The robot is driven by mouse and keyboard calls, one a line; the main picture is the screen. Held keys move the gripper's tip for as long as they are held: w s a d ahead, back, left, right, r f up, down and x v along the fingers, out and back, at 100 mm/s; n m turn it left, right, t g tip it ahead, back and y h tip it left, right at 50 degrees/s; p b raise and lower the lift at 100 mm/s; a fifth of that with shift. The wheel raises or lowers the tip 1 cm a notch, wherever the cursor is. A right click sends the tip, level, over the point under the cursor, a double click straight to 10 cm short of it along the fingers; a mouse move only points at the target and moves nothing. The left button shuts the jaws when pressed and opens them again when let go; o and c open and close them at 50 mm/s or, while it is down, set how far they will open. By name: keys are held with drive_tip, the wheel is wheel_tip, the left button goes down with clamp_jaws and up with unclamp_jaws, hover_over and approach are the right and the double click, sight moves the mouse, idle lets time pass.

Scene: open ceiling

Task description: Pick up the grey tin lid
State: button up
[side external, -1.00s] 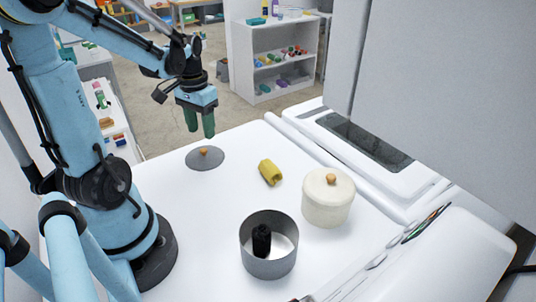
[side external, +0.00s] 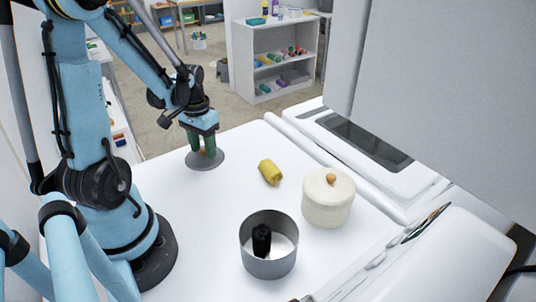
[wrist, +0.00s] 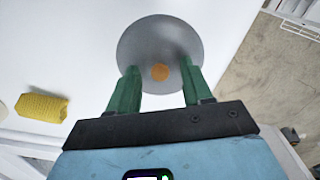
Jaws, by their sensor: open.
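The grey tin lid (side external: 205,163) lies flat on the white table near its back left edge, with a small orange-brown knob on top. In the wrist view the round lid (wrist: 158,38) shows at the top, its knob (wrist: 160,73) between the two fingers. My gripper (side external: 204,151) is right over the lid, pointing down, with its green fingers on either side of the knob. In the wrist view the fingers of my gripper (wrist: 159,75) are apart and nothing is held. Whether the fingertips touch the lid I cannot tell.
A yellow ridged piece (side external: 270,171) lies right of the lid. A cream pot with a lid (side external: 328,203) stands further right. An open grey tin (side external: 268,264) with a black object (side external: 261,240) inside stands in front. The table between is clear.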

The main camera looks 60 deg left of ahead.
clamp_jaws()
drive_tip(key=shift+r, duration=0.15)
